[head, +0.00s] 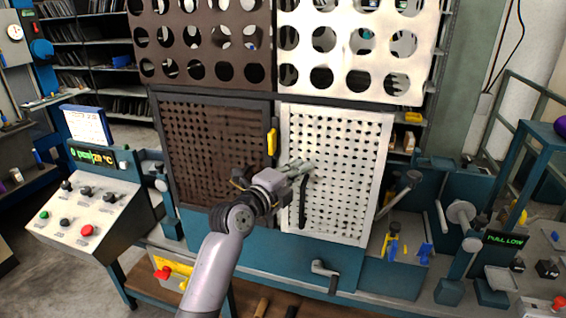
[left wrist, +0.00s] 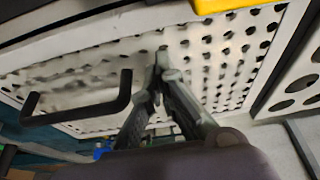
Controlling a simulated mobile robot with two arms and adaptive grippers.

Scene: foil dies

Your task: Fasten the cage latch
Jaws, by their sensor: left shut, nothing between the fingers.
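The cage has a brown perforated panel (head: 215,150) on the left and a white perforated door (head: 345,170) on the right. A yellow latch piece (head: 271,142) stands upright on the dark frame between them; a yellow part also shows at the top edge of the left wrist view (left wrist: 225,5). My left gripper (head: 305,166) is shut and empty in front of the white door, right of and below the latch. A black bar handle (head: 302,203) on the door is just below the fingertips; it lies left of the fingers in the left wrist view (left wrist: 122,95). My right gripper is out of view.
A control box (head: 85,215) with knobs and buttons stands at left. Perforated upper panels (head: 355,45) are above the doors. A machine with a lit display (head: 503,240) is at right. A lever (head: 325,275) sits below the white door.

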